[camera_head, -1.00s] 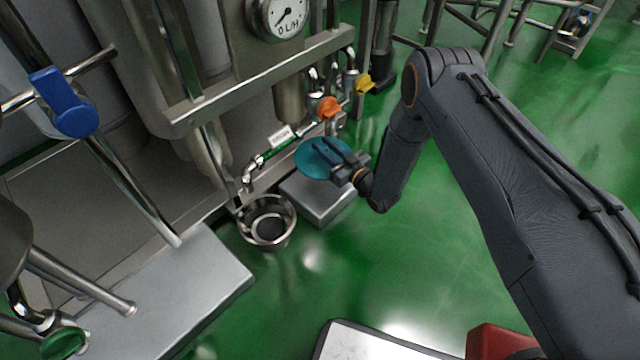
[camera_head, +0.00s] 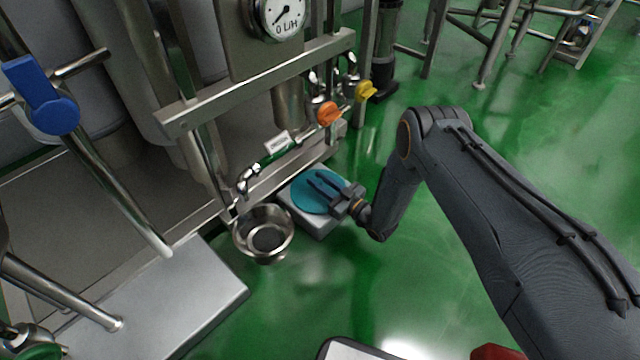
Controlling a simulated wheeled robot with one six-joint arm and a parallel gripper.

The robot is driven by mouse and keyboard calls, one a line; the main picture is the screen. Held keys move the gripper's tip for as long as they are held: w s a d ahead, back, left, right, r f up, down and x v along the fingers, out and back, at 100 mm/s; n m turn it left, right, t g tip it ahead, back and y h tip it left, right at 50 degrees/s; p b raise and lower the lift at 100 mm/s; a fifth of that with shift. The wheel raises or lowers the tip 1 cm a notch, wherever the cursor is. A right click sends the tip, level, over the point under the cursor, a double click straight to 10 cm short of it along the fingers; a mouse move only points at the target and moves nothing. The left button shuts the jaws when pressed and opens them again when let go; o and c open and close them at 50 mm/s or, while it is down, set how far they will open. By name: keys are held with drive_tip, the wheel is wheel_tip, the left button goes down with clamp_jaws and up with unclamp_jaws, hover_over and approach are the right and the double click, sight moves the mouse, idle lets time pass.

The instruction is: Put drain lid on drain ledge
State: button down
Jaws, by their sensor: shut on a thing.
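The drain lid (camera_head: 304,199) is a flat teal disc. My gripper (camera_head: 322,187) is shut on it, with the dark fingers lying across its upper face. The lid is at or just above the top of the grey metal block, which I take as the drain ledge (camera_head: 318,229). I cannot tell whether the lid touches the ledge. The lid hides most of the ledge's top. Just left of the ledge is an open round steel drain bowl (camera_head: 281,247).
A pipe with a small tap (camera_head: 243,186) and a green-banded section runs behind the ledge. Orange (camera_head: 328,112) and yellow (camera_head: 366,90) valve handles stand above. A grey metal step (camera_head: 190,290) lies at lower left. Green floor (camera_head: 330,290) is clear in front.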

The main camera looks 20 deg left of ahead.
drive_tip(key=shift+f, duration=0.15)
drive_tip(key=c, duration=1.5)
unclamp_jaws()
